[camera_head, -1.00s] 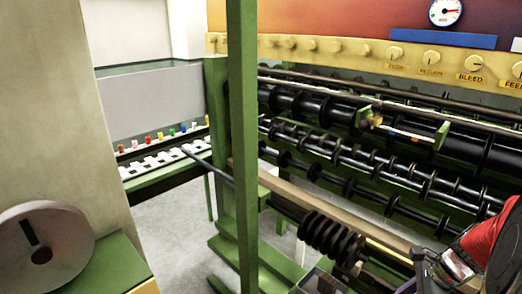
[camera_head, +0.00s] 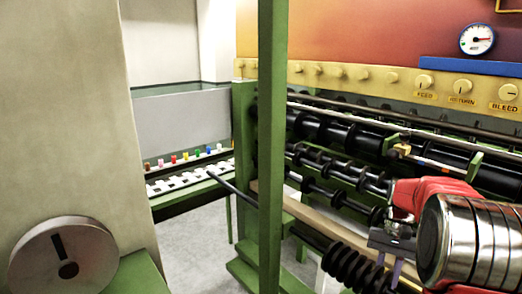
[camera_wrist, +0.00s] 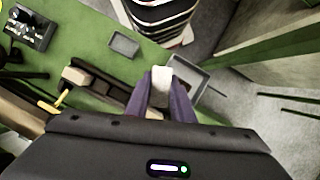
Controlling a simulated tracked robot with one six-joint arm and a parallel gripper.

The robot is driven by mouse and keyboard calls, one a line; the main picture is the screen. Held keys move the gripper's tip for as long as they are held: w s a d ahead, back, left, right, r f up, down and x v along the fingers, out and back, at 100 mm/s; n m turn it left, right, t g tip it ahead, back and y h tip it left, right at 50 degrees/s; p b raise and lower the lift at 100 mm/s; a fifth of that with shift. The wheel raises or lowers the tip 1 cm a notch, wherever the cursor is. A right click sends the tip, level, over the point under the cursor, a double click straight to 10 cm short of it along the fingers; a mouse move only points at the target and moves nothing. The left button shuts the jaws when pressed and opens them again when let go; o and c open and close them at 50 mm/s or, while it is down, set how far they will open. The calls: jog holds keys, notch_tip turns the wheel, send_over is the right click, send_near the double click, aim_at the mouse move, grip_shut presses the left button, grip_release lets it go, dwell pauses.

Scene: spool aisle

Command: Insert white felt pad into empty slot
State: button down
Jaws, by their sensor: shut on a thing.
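My gripper (camera_wrist: 160,100) has two purple fingers, shut on a small white pad (camera_wrist: 162,76) whose end shows between the fingertips in the wrist view. In the head view my gripper (camera_head: 394,268) hangs at the lower right, fingers pointing down; the pad cannot be made out there. In the wrist view a grey open tray (camera_wrist: 203,92) lies just beyond the fingertips. A small grey rectangular recess (camera_wrist: 124,44) shows in the green surface. I cannot tell whether either is the empty slot.
A green post (camera_head: 271,150) stands left of my gripper. Black rollers (camera_head: 345,170) fill the right. A row of white pieces (camera_head: 190,180) and coloured spools lies at the left back. A grey disc (camera_head: 64,258) is at lower left. In the wrist view, a black knob box (camera_wrist: 28,27) sits upper left.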

jog(key=w+a+f+n+h, duration=0.1)
jog(key=w+a+f+n, duration=0.2)
jog(key=a, duration=0.6)
jog(key=w+a+f+n+h, duration=0.1)
jog(key=w+a+f+n, duration=0.2)
jog(key=a, duration=0.7)
jog(key=shift+w+g, duration=0.3)
jog(key=shift+w, duration=0.95)
jog(key=shift+f, duration=0.15)
